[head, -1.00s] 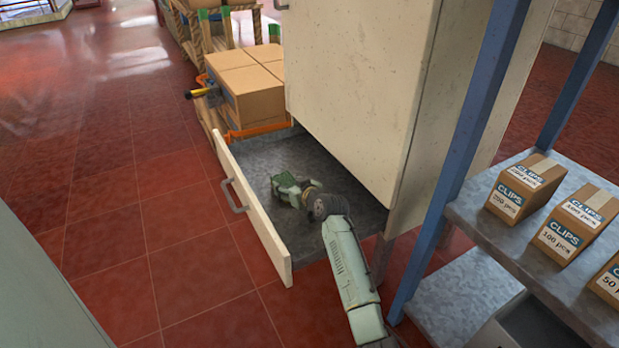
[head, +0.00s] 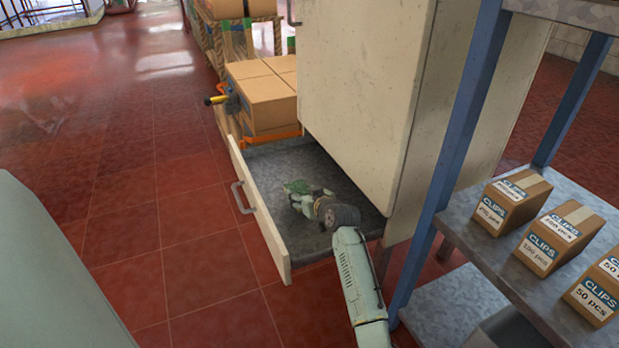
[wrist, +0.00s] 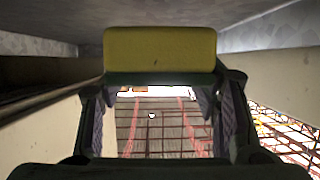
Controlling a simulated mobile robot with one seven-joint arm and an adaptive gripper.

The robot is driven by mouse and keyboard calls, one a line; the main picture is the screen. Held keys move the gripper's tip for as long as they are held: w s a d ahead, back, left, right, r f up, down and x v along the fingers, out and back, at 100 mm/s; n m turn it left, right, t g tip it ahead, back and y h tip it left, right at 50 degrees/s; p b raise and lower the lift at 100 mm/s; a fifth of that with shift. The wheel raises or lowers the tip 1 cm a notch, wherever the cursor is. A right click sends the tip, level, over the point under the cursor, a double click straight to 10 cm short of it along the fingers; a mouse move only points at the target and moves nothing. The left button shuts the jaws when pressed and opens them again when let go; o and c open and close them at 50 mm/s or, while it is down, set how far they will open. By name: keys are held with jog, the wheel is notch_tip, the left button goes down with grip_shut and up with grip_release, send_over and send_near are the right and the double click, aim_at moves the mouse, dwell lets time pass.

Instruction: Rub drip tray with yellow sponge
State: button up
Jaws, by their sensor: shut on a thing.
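The grey-floored pull-out tray (head: 268,170) with a white front and a grey handle is open from the pale cabinet; I take it as the drip tray. My gripper (head: 298,188) is inside it, low over the grey floor. In the wrist view my gripper (wrist: 160,75) is shut on the yellow sponge (wrist: 160,48), which lies across its fingertips. Grey surface shows beyond the sponge there. In the head view the sponge is hidden, and I cannot tell whether it touches the floor of the tray.
The pale cabinet (head: 365,80) stands over the tray's back part. A blue-posted shelf with several clip boxes (head: 512,200) is at the right, near my arm. Cardboard boxes (head: 265,95) stand behind the tray. Red tiled floor (head: 130,200) is clear to the left.

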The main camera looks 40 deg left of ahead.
jog(key=shift+r+p, duration=1.45)
jog(key=shift+r, duration=0.9)
